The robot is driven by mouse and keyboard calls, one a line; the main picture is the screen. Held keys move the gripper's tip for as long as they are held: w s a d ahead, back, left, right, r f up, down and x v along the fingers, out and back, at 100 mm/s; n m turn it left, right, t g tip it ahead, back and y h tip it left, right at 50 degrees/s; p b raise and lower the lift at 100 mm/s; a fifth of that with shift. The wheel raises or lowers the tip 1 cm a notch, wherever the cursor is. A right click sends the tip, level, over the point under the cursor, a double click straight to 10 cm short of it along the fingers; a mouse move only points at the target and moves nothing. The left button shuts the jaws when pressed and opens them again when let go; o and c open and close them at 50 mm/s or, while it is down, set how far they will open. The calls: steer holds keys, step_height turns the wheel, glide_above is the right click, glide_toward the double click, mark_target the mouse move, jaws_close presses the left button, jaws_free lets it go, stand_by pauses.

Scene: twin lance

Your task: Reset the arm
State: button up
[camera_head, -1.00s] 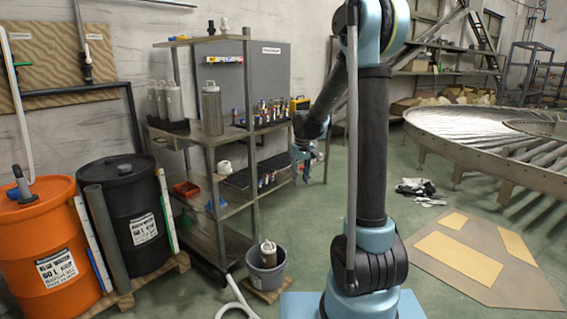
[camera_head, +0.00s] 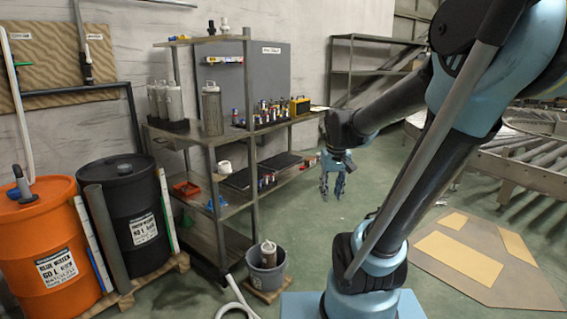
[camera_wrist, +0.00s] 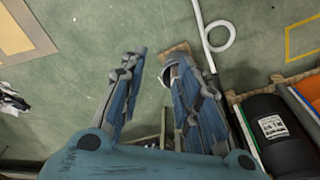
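My gripper (camera_head: 333,190) hangs pointing down in the head view, in free air to the right of the metal shelf rack (camera_head: 249,150). In the wrist view my gripper (camera_wrist: 160,65) has its two blue fingers spread apart, with only green floor and part of a grey bucket visible between and behind them. It holds nothing that I can see. My arm leans from the upper right down to its base at the bottom of the head view.
The shelf rack carries canisters (camera_head: 212,108) and several small bottles. A grey bucket (camera_head: 266,275) with a filter in it stands on the floor. Orange (camera_head: 45,245) and black (camera_head: 128,215) drums stand left. A roller conveyor (camera_head: 510,160) is right. A white hose (camera_wrist: 212,35) lies on the floor.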

steer(key=s+d+f, duration=0.1)
steer(key=s+f, duration=0.2)
steer(key=s, duration=0.4)
steer(key=s+d+f+m, duration=0.1)
steer(key=s+d+f, duration=0.1)
steer(key=s+f, duration=0.2)
steer(key=s, duration=0.3)
steer(key=shift+m+t, duration=0.3)
steer(key=shift+w+f, duration=0.15)
steer(key=shift+w, duration=0.25)
steer(key=shift+s, duration=0.1)
